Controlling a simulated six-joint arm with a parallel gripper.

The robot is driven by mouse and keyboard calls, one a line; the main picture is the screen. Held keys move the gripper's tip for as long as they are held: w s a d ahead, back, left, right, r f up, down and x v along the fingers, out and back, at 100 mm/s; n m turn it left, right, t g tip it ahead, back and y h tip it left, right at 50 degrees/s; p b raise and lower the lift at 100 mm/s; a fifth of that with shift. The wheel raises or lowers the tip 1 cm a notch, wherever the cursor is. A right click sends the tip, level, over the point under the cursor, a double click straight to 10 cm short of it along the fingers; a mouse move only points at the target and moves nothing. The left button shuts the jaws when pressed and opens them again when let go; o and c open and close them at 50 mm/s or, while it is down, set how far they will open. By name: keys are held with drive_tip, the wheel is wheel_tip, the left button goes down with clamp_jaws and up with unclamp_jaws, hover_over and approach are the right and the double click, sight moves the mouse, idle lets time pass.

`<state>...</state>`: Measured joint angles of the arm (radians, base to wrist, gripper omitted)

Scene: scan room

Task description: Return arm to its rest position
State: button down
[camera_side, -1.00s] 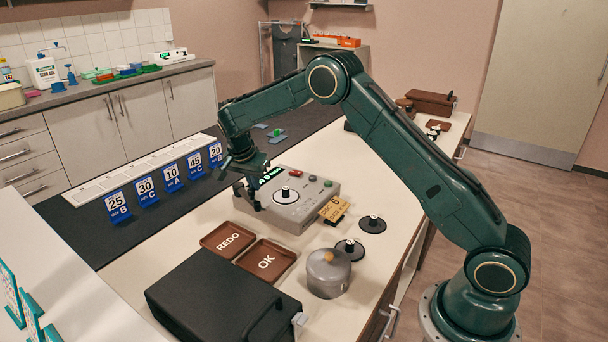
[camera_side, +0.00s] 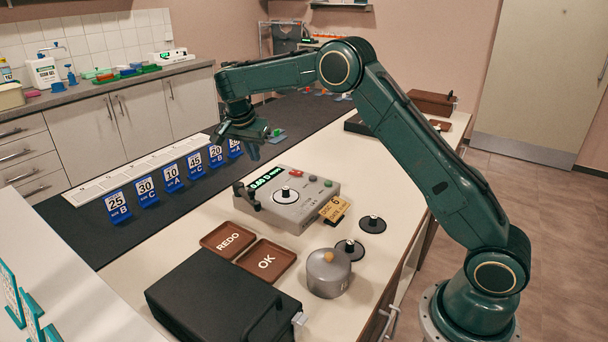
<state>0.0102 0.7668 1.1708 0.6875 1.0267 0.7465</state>
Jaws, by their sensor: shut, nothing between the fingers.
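My gripper (camera_side: 254,150) hangs shut and empty, pointing down, above the dark mat behind the grey tester. My arm arches over the bench from its base at the lower right. The grey tester (camera_side: 318,196) has a lit green display, a round black-knobbed disc on top and a dark lever (camera_side: 247,197) at its left end. The gripper is above and apart from the tester. A yellow card (camera_side: 335,209) sticks out at the tester's front right.
Blue number cards (camera_side: 146,191) stand in a row on the dark mat (camera_side: 185,215). REDO (camera_side: 228,240) and OK (camera_side: 267,260) trays, a grey lidded pot (camera_side: 328,274), black-knobbed discs (camera_side: 372,224) and a black case (camera_side: 222,300) occupy the near bench. The air around the gripper looks clear.

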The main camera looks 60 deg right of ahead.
drive_tip(key=shift+a+r, duration=0.2)
drive_tip(key=shift+r, duration=0.3)
drive_tip(key=s+a+r+n+t+y, duration=0.3)
drive_tip(key=s+r+n, duration=0.4)
drive_tip(key=s+r, duration=0.85)
drive_tip(key=s+a+f+n, duration=0.2)
drive_tip(key=s+n, duration=0.1)
drive_tip(key=s, duration=0.5)
drive_tip(key=s+a+f+n+t, duration=0.1)
drive_tip(key=s+a+n, duration=0.2)
drive_tip(key=s, duration=0.5)
drive_tip(key=s+a+f+n+y, duration=0.1)
drive_tip(key=s+a+f+n, duration=0.1)
drive_tip(key=s, duration=0.6)
drive_tip(key=shift+s+a+f+n+t, duration=0.25)
drive_tip(key=shift+a+f+n+t, duration=0.05)
drive_tip(key=shift+n+t, duration=0.1)
